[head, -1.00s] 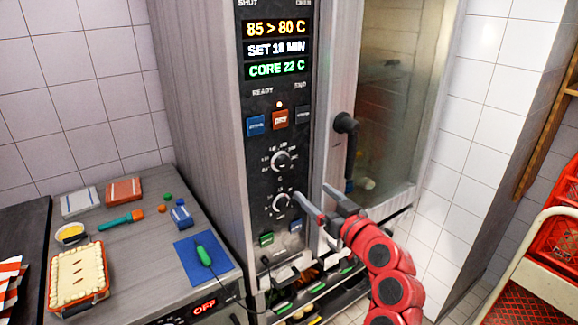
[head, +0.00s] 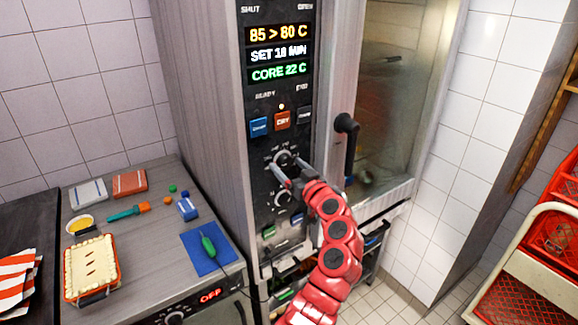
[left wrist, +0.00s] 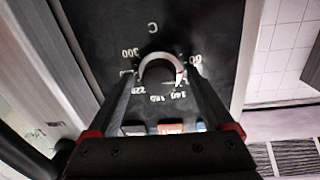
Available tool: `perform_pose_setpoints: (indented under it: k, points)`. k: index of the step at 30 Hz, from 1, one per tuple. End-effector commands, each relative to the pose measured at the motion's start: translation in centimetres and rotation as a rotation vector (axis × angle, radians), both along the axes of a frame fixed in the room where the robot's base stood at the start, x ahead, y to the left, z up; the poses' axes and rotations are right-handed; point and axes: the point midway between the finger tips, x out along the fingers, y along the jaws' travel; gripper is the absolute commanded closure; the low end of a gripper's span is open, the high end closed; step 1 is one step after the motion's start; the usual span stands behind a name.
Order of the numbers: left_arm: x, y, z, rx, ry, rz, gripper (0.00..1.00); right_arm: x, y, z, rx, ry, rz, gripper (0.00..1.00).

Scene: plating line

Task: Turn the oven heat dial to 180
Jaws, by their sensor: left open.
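The upper dial (head: 284,158) on the dark oven panel (head: 262,190) has a ring of numbers. My left gripper (head: 287,170) is at this dial, open, with one finger on each side. In the left wrist view the round dial (left wrist: 160,70) lies between the two fingertips, its numbers upside down. 300, 220, 140 and 60 can be read around it. A red mark on the dial points right, between 60 and 140. Contact with the fingers cannot be told. The oven display (head: 279,33) reads 85 > 80 C. My right gripper is not in view.
A lower dial (head: 279,200) sits below, partly hidden by my arm. Coloured buttons (head: 282,120) are just above the upper dial. The black door handle (head: 347,145) stands out to the right. A counter (head: 150,245) with a pie is at left.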

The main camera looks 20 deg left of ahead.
Motion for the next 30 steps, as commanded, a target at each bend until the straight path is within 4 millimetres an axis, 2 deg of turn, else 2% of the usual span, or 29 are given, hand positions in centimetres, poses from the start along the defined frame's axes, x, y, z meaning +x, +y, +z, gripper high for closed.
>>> perform_pose_setpoints:
  k: [2,15,16,23,30]
  points:
    - [0.0,-0.03,-0.01,0.0,0.0,0.0,0.18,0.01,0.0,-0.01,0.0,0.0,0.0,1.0]
    - [0.0,-0.07,-0.02,0.001,0.001,-0.001,0.97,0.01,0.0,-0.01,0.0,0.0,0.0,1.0]
    - [0.0,-0.07,-0.02,0.001,0.001,-0.001,1.0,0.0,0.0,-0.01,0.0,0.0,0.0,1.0]
    - [0.0,-0.1,-0.07,0.013,0.016,-0.002,1.0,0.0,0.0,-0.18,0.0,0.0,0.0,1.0]
    - [-0.02,-0.12,-0.11,0.082,0.102,-0.003,1.0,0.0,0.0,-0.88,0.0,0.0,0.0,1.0]
